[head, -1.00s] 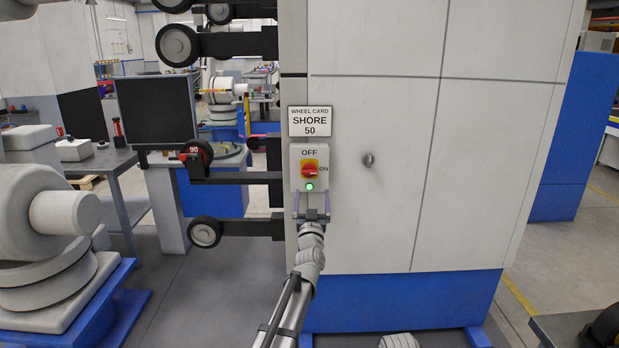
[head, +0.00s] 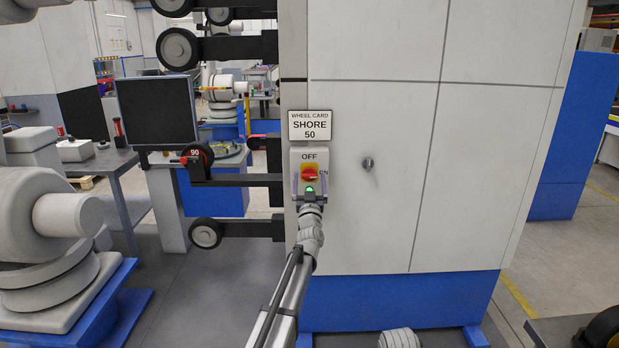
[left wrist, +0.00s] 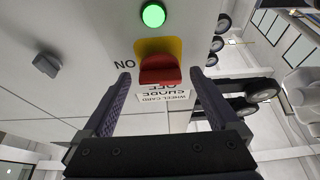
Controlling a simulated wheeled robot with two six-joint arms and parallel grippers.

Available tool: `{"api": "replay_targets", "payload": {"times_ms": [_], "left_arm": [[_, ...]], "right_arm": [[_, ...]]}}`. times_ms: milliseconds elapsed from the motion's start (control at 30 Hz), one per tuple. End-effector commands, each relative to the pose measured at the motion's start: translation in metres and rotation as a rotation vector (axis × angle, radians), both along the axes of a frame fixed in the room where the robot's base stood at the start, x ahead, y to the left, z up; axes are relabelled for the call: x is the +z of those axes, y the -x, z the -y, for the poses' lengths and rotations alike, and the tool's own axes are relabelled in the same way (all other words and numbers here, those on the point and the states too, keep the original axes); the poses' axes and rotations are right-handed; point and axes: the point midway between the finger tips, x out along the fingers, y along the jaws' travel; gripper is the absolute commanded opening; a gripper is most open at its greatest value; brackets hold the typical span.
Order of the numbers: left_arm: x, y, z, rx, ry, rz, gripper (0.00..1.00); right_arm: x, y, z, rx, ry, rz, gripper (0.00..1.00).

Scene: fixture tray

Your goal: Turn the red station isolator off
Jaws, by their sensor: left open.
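The red isolator handle (head: 310,173) sits on a yellow plate on a grey switch box (head: 296,158). OFF is printed above it and ON to its right, now partly covered by a finger. A green lamp (head: 310,189) glows below the handle. My left gripper (head: 309,183) is open in front of the box, its fingers on either side of the lamp and lower handle. In the left wrist view the picture is upside down; the red handle (left wrist: 160,69) shows between the open fingertips (left wrist: 160,77), with no visible grip. My right gripper is not in view.
A card reading SHORE 50 (head: 310,125) is above the box on the pale cabinet (head: 375,105). A small grey knob (head: 368,164) sticks out to the right. Wheels on dark arms, one marked 90 (head: 198,154), stand to the left.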

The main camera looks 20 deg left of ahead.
Motion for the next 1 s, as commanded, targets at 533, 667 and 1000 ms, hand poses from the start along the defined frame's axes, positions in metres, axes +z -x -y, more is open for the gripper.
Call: {"api": "replay_targets", "payload": {"times_ms": [533,667,1000], "left_arm": [[0.0001,-0.0009,-0.0006,0.000,0.000,0.000,0.61],[0.0001,-0.0009,-0.0005,0.000,0.000,0.000,0.47],[0.0001,-0.0009,-0.0005,0.000,0.000,0.000,0.09]], "right_arm": [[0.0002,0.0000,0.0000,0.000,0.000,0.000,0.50],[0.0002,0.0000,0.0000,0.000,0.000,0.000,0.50],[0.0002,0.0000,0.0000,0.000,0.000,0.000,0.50]]}}
